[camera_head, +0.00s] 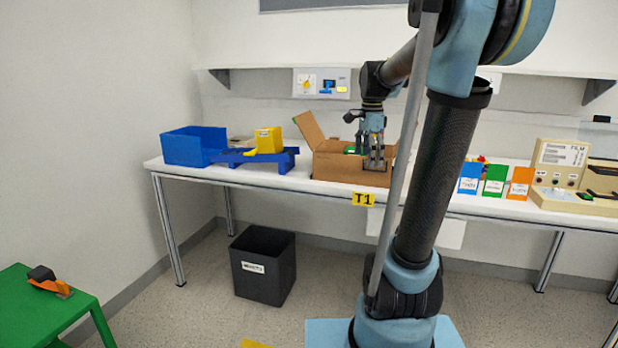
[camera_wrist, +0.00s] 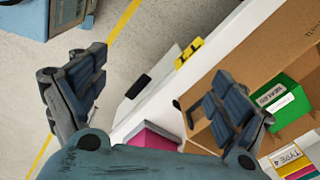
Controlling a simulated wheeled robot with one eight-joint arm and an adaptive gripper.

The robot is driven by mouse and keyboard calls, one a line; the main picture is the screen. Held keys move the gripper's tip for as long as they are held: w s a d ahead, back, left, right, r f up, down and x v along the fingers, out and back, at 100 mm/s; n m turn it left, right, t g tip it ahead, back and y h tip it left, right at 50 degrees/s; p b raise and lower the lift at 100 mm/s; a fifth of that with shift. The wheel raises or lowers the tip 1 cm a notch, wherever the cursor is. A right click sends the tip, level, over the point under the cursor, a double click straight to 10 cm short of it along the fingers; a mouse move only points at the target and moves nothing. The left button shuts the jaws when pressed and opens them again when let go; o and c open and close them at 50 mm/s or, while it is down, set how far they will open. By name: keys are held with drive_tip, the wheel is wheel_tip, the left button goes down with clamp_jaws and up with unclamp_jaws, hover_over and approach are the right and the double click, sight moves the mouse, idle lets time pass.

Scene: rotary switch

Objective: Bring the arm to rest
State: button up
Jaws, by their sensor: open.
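My gripper (camera_head: 375,160) hangs pointing down in the head view, in front of the open cardboard box (camera_head: 345,172) on the white table (camera_head: 300,186). In the wrist view its two fingers (camera_wrist: 150,100) stand wide apart, with nothing between them. The floor, the table's front edge and part of the cardboard box (camera_wrist: 262,50) show beyond the fingers. My arm rises from its base at the front of the head view and bends over toward the table. The rotary switch panel (camera_head: 321,83) is on the back wall, with a yellow part on its left side.
A blue bin (camera_head: 190,146) and a yellow block on a blue stand (camera_head: 268,140) are on the table's left. Blue, green and orange boxes (camera_head: 494,180) and a beige machine (camera_head: 562,175) are on its right.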

drive_tip(key=s+f+n, duration=0.8)
drive_tip(key=s+f, duration=0.2)
drive_tip(key=s, duration=0.2)
drive_tip(key=s+f+n+t, duration=0.1)
drive_tip(key=s+f+n, duration=0.7)
drive_tip(key=s+f, duration=0.2)
drive_tip(key=s, duration=0.2)
drive_tip(key=shift+s+t, duration=0.3)
drive_tip(key=shift+s, duration=0.1)
drive_tip(key=shift+w+f, duration=0.2)
drive_tip(key=shift+w, duration=0.25)
